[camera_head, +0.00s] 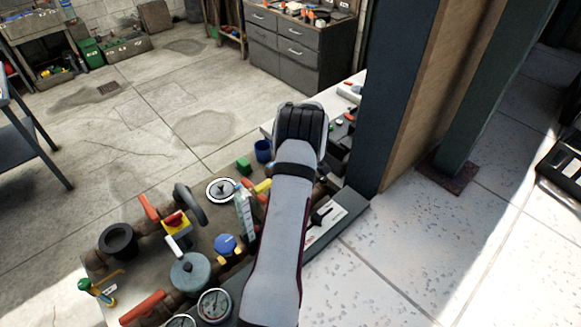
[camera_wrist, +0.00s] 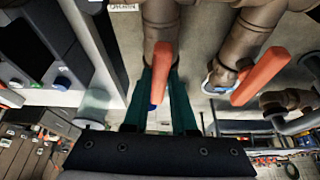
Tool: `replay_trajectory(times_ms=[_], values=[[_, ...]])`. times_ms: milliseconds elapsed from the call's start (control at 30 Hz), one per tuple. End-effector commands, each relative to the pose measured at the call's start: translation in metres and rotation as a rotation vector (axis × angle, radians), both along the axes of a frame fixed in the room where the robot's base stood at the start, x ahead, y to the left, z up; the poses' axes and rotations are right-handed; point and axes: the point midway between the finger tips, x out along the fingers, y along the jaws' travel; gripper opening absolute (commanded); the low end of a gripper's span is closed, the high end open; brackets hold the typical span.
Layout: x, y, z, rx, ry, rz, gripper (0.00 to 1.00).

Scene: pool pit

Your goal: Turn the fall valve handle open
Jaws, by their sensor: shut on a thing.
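A red-orange lever handle (camera_wrist: 162,58) on a brown pipe valve stands in the middle of the wrist view. My gripper (camera_wrist: 160,76) has its two teal fingers on either side of this handle and is shut on it. A second, similar red-orange handle (camera_wrist: 262,76) is to the right on another brown pipe, apart from the fingers. I cannot tell which handle is the fall valve's. In the head view my arm hides the gripper and the held handle. Other red-orange handles, one upper (camera_head: 149,208) and one lower (camera_head: 142,308), show on the pipes to the left.
Around the pipes in the head view are a black round fitting (camera_head: 118,240), a grey-blue capped housing (camera_head: 190,272), a gauge (camera_head: 214,305), a blue cup (camera_head: 263,151) and a green block (camera_head: 243,165). A dark post (camera_head: 395,100) stands close right of my arm. Open floor lies behind.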

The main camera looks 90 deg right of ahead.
Motion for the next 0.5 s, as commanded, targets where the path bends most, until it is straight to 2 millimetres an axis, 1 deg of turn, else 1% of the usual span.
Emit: replay_trajectory(times_ms=[233,500], values=[[-0.0017,-0.0001,-0.0011,0.003,0.001,0.082,0.00],[-0.0023,-0.0002,-0.0012,0.004,0.002,0.110,0.00]])
